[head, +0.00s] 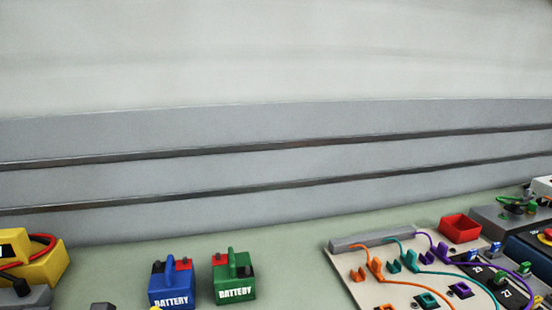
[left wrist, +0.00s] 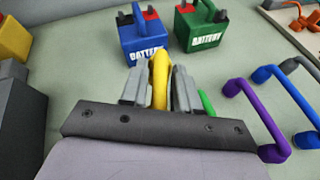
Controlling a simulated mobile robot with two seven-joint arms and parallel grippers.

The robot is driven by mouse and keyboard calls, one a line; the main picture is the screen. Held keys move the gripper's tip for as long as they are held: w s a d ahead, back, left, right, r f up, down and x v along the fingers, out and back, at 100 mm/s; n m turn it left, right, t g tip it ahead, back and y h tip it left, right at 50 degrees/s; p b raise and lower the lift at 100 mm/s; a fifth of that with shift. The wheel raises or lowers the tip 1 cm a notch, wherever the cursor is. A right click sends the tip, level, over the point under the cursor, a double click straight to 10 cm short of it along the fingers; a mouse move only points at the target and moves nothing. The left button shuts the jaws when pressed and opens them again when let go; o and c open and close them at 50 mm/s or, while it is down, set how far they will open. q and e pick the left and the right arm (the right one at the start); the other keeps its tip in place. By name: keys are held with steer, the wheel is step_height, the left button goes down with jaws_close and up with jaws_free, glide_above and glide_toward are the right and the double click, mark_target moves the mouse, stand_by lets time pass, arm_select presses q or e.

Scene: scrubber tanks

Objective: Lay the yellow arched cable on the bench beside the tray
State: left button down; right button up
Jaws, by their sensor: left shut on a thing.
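My left gripper (left wrist: 158,90) shows in the left wrist view, with its two grey fingers shut on the yellow arched cable (left wrist: 160,68). Only a yellow upper part of the cable shows between the fingers; the rest is hidden by the gripper. The cable is in front of the blue battery, above the pale green bench (left wrist: 85,85). Whether it touches the bench I cannot tell. Purple (left wrist: 256,115) and blue (left wrist: 284,95) arched pieces are to the right of the gripper. I cannot make out the tray for certain. My right gripper is in neither view.
A blue battery (head: 172,288) and a green battery (head: 233,280) stand on the bench. A beige board (head: 350,273) with coloured cables and a red box (head: 460,228) are to their right. A yellow unit (head: 45,268) is at the left. Bare bench shows between the yellow unit and the batteries.

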arm_select(q)
steer(key=shift+s+n+y, duration=0.3)
steer(key=shift+s+y, duration=0.1)
steer(key=shift+s, duration=0.6)
steer(key=shift+d, duration=0.1)
